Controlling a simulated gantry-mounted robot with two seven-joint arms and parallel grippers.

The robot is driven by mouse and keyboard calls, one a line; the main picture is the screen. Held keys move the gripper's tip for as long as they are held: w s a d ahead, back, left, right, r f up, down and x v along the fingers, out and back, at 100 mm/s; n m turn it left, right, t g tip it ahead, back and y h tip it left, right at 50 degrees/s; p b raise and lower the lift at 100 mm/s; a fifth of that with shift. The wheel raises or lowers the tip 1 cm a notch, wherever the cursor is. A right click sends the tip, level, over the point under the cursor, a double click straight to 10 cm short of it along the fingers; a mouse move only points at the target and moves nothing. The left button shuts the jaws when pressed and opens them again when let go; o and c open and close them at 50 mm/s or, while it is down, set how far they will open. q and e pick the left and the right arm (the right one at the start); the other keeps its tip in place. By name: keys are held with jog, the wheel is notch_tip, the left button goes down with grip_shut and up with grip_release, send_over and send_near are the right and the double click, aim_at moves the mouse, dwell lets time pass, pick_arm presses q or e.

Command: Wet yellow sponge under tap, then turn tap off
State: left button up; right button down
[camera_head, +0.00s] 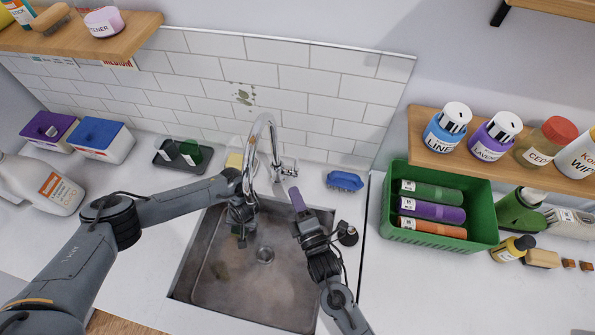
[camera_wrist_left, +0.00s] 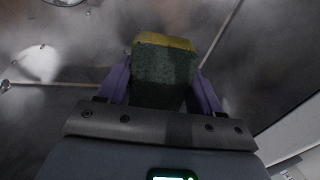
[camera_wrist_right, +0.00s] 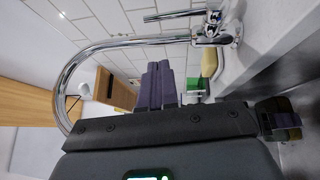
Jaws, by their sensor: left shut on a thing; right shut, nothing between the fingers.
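My left gripper (camera_head: 243,228) is over the sink (camera_head: 230,285), just below the spout of the chrome tap (camera_head: 267,125). It is shut on the sponge, which shows in the left wrist view as a dark green block (camera_wrist_left: 162,75) with a yellow layer (camera_wrist_left: 165,41) along its end, between the purple fingers. My arm and gripper mostly hide the sponge in the head view. My right gripper (camera_head: 296,197) is shut and empty beside the tap, in front of its side lever (camera_head: 288,168), apart from it. In the right wrist view the lever (camera_wrist_right: 175,15) is above the closed fingers (camera_wrist_right: 160,85). I cannot make out a water stream.
White tiles (camera_head: 310,104) close off the back.

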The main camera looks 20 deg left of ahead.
pick_arm(q)
jog(key=shift+r, duration=0.2)
pick_arm(e)
jog(key=w+a, duration=0.2)
jog(key=w, duration=0.4)
jog(key=shift+w+r, duration=0.35)
jog(key=shift+r, duration=0.05)
jog(key=shift+a, duration=0.1)
